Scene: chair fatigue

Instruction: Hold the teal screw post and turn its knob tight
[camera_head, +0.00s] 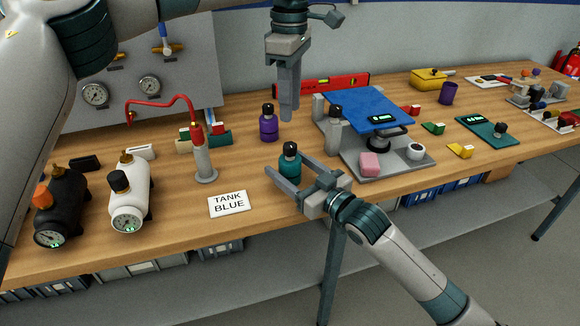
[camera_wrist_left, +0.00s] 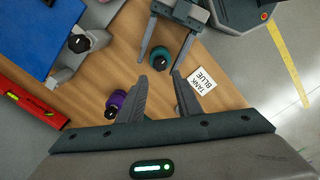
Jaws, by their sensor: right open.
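The teal screw post (camera_head: 290,165) stands upright near the bench's front edge, with a black knob (camera_head: 290,148) on top. It also shows in the left wrist view (camera_wrist_left: 157,64). My right gripper (camera_head: 287,163) is open, its fingers on either side of the teal post. In the left wrist view the post lies between those fingers (camera_wrist_left: 161,57), and I cannot tell whether they touch it. My left gripper (camera_head: 288,118) points down above and behind the post, clear of the knob. Its fingers (camera_wrist_left: 160,75) are apart with nothing between them.
A "TANK BLUE" card (camera_head: 229,203) lies left of the teal post. A red-hosed cylinder (camera_head: 203,162) stands farther left.

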